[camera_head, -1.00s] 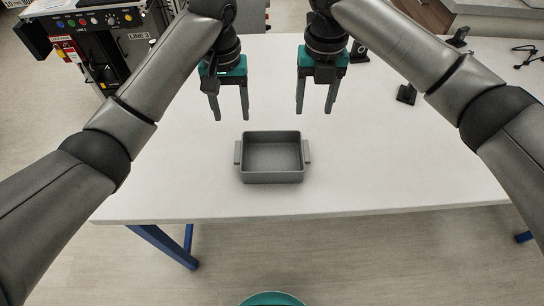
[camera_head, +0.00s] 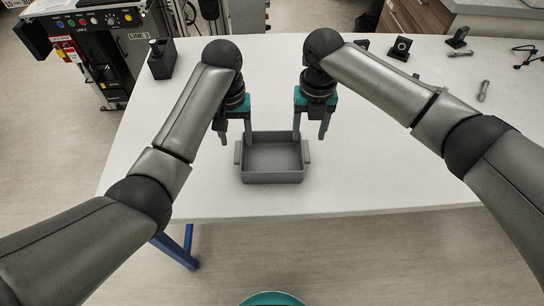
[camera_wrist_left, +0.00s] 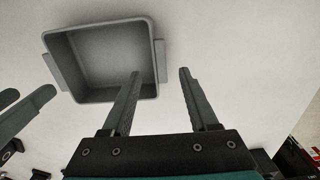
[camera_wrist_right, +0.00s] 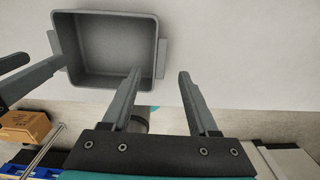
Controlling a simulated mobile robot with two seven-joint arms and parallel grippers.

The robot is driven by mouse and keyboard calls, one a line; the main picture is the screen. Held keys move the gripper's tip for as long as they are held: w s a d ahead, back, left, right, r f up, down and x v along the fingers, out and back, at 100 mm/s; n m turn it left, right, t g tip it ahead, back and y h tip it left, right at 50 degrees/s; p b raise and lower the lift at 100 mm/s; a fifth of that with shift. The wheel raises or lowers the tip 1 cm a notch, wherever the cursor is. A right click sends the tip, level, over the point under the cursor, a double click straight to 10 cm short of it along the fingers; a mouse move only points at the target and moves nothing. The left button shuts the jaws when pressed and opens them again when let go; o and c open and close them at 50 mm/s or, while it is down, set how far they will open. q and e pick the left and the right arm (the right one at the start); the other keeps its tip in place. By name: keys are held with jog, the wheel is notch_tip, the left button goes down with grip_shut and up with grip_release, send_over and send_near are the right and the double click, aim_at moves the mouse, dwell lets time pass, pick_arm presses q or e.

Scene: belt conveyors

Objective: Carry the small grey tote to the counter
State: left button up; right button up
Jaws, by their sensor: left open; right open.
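The small grey tote (camera_head: 272,178) sits upright on the white table, empty, with a side handle at each end. It also shows in the left wrist view (camera_wrist_left: 110,98) and the right wrist view (camera_wrist_right: 112,80). My left gripper (camera_head: 235,141) is open above and just behind the tote's left end. In the left wrist view its fingers (camera_wrist_left: 158,76) point toward the handle side, apart from it. My right gripper (camera_head: 310,138) is open above and behind the tote's right end. Its fingers show in the right wrist view (camera_wrist_right: 160,76). Neither gripper visibly holds the tote.
The white table (camera_head: 380,160) is clear around the tote. A black box-shaped holder (camera_head: 161,62) stands at the back left. Small black stands (camera_head: 401,48) and a metal tool (camera_head: 483,91) lie at the back right. A grey counter (camera_head: 505,8) is beyond.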

aim_at(238, 150)
pick_arm(q)
jog(key=shift+f, duration=3.15)
pick_arm(e)
jog(key=shift+f, duration=3.15)
pick_arm(q)
jog(key=shift+c, duration=0.2)
pick_arm(e)
jog(key=shift+c, duration=0.2)
pick_arm(q)
grip_shut()
pick_arm(e)
grip_shut()
